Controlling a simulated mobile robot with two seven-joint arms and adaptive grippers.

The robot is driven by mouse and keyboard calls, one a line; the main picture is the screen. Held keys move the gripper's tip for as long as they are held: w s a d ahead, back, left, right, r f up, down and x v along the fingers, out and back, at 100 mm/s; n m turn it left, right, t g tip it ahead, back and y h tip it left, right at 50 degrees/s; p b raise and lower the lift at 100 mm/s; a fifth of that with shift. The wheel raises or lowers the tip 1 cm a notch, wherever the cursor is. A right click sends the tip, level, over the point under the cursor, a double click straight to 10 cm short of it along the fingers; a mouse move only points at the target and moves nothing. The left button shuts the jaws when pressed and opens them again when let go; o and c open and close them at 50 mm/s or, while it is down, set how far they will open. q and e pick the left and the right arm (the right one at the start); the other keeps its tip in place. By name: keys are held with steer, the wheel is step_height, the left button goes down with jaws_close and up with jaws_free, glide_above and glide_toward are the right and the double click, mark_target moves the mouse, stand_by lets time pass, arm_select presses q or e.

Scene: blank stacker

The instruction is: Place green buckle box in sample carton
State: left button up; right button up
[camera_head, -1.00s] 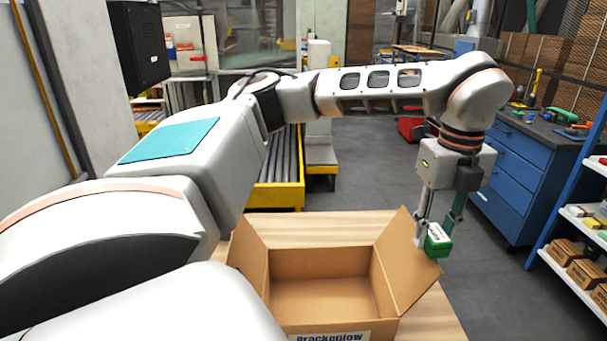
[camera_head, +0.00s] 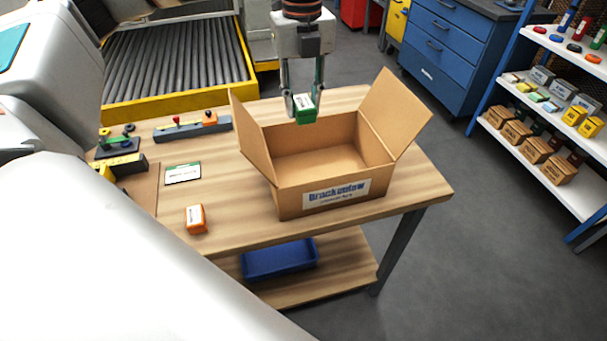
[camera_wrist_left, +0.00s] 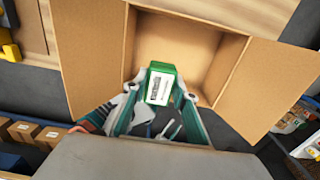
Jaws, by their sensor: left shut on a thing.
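The green buckle box (camera_head: 304,108) with a white label is held between the fingers of my left gripper (camera_head: 303,100). It also shows in the left wrist view (camera_wrist_left: 160,86), between the fingertips (camera_wrist_left: 160,92). The sample carton (camera_head: 318,158) is an open cardboard box with side flaps up and a "Brackenlow" label on its front. In the head view the green box appears at the carton's back edge, on the left. In the wrist view it appears in front of the carton's open interior (camera_wrist_left: 180,42). I cannot tell its exact height over the rim. My right gripper is not in view.
The carton stands on a wooden table (camera_head: 410,194). An orange box (camera_head: 195,219), a labelled card (camera_head: 183,173) and a tool rail (camera_head: 192,127) lie to its left. A blue tray (camera_head: 279,258) is on the lower shelf. A roller conveyor (camera_head: 175,58) stands behind.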

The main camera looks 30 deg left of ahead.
mark_target(302, 180)
arm_select(q)
steer(key=shift+s+a+f, duration=0.1)
steer(key=shift+f, duration=0.3)
step_height(302, 180, down, 19)
steer(key=shift+f+b, duration=0.1)
steer(key=shift+b, duration=0.4)
steer(key=shift+f, duration=0.1)
steer(key=shift+f, duration=0.1)
steer(key=o, duration=1.2)
step_height(302, 180, up, 12)
steer(key=shift+r, duration=0.2)
